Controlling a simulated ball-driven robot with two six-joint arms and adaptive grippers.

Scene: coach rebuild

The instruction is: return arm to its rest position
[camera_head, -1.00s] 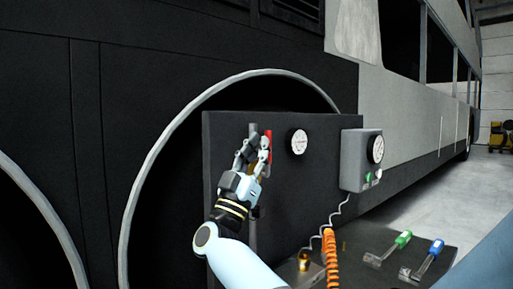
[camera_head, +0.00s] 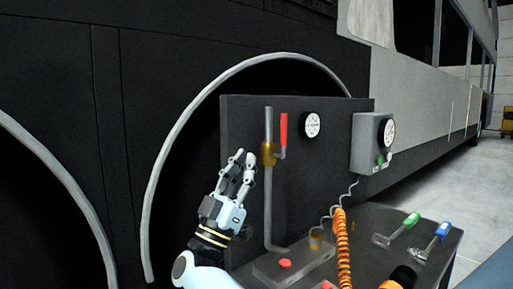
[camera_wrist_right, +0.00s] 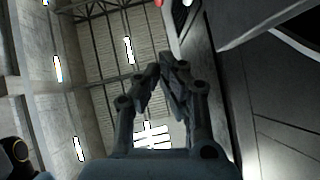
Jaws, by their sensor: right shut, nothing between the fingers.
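My right gripper (camera_head: 243,160) is shut and empty in the head view. It is in front of the dark upright panel, left of the vertical pipe (camera_head: 267,205), and apart from the red valve handle (camera_head: 283,130). The handle stands upright beside the brass valve body (camera_head: 268,154). In the right wrist view my right gripper (camera_wrist_right: 165,68) has its fingertips together with nothing between them, against the hall's ceiling. My left gripper is not in view.
The panel (camera_head: 335,185) carries a round gauge (camera_head: 311,125) and a grey gauge box (camera_head: 368,145). The coach (camera_head: 435,115) stands behind.

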